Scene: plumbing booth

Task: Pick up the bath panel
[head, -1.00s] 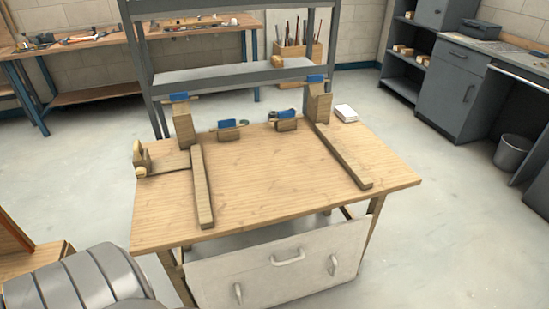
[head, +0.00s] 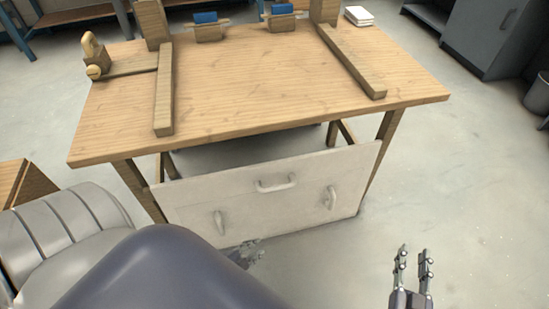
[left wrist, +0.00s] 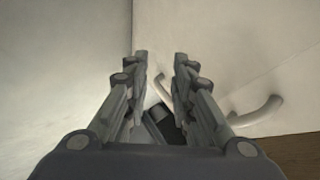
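The bath panel (head: 250,200) is a white board leaning upright against the front of the wooden table. It has a horizontal handle (head: 276,184) near its top middle, a left handle (head: 219,222) and a right handle (head: 330,198). My left gripper (head: 252,249) is near the panel's lower edge, right of the left handle, and partly hidden by my arm. In the left wrist view its fingers (left wrist: 161,56) are apart, with the panel (left wrist: 210,30) ahead and a pale handle (left wrist: 259,112) at right. My right gripper (head: 413,252) is open and empty, right of the panel.
The wooden table (head: 250,90) stands behind the panel, carrying wooden bars (head: 164,90) and blue-topped blocks (head: 206,20). A grey ribbed object (head: 65,230) is at the lower left.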

